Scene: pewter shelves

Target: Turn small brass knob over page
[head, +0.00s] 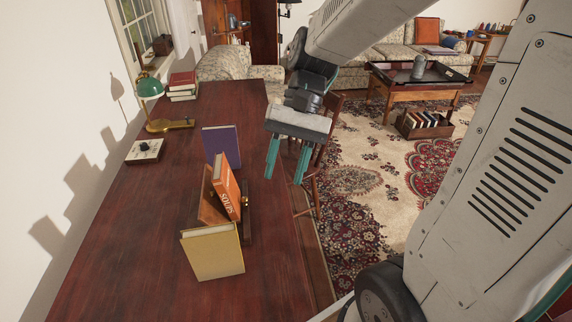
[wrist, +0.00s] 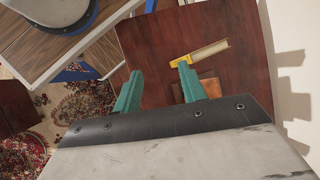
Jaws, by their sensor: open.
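A small brass knob (head: 245,200) appears at the right side of a wooden book stand (head: 210,207) on the dark red desk. An orange book (head: 227,182) leans in the stand, its cover lettered. No open page can be made out. My gripper (head: 283,179) hangs above the desk's right edge, to the right of and above the stand, with teal fingers spread and nothing between them. In the wrist view my gripper (wrist: 160,69) is over the desk; a yellow book (wrist: 205,52) shows past the right finger, and the knob cannot be made out there.
The yellow book (head: 214,253) stands in front of the stand and a purple book (head: 222,146) behind it. A white box with a dial (head: 146,150), a green lamp (head: 150,88) and stacked red books (head: 183,86) are farther back. The near desk is clear. A chair (head: 313,185) stands right of the desk.

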